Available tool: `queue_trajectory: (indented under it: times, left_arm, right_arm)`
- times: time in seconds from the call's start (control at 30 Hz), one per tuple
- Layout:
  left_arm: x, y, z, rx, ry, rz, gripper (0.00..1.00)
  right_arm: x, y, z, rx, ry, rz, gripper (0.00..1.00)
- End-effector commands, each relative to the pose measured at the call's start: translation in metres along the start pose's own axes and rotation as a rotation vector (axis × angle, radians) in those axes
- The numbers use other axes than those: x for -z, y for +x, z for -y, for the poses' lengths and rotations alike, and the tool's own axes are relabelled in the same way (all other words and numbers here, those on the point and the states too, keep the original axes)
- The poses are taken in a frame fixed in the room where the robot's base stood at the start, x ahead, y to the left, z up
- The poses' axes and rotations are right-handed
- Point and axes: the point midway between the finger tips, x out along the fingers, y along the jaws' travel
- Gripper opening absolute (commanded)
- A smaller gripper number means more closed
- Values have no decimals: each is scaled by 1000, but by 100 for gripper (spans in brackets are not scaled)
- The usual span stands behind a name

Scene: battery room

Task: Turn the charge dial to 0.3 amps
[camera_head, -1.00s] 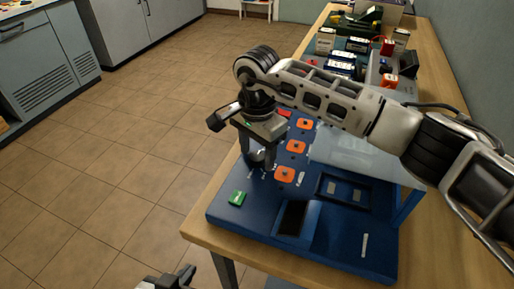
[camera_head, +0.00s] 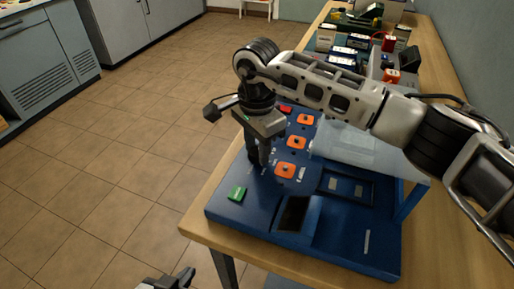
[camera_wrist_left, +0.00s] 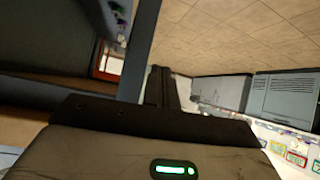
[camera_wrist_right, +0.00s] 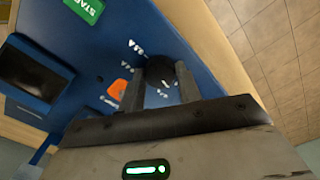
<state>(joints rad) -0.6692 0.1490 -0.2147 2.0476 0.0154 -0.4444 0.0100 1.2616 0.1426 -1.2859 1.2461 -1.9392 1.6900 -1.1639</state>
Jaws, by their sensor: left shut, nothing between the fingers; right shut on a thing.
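The blue charger panel (camera_head: 335,250) lies on the wooden bench. Its charge dial is a dark round knob (camera_wrist_right: 161,70) near the panel's edge, seen between my right fingers in the right wrist view. White amp labels (camera_wrist_right: 128,68) stand around it, too tilted and small to read surely. My right gripper (camera_head: 260,158) points down at the panel and is shut on the dial; in the head view its fingers hide the knob. The dial's pointer cannot be made out. My left gripper (camera_head: 180,278) is shut and empty, low at the bottom edge, away from the panel.
Orange square switches (camera_head: 291,143), a red one (camera_head: 285,109) and a green START button (camera_head: 237,194) are near the right gripper. A clear raised cover (camera_head: 350,145) stands right of it. Batteries (camera_head: 340,68) fill the bench's far end. Floor at left is free.

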Motion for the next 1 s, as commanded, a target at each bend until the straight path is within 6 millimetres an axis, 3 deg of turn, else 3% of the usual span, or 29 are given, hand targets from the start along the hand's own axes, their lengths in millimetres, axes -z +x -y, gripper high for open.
queue_trajectory:
  times: [1.0]
  left_arm:
    - [-7, 20, -9, -40, -79, -78, 0]
  right_arm:
    - [1, 0, 0, 4, 950, 0, 11]
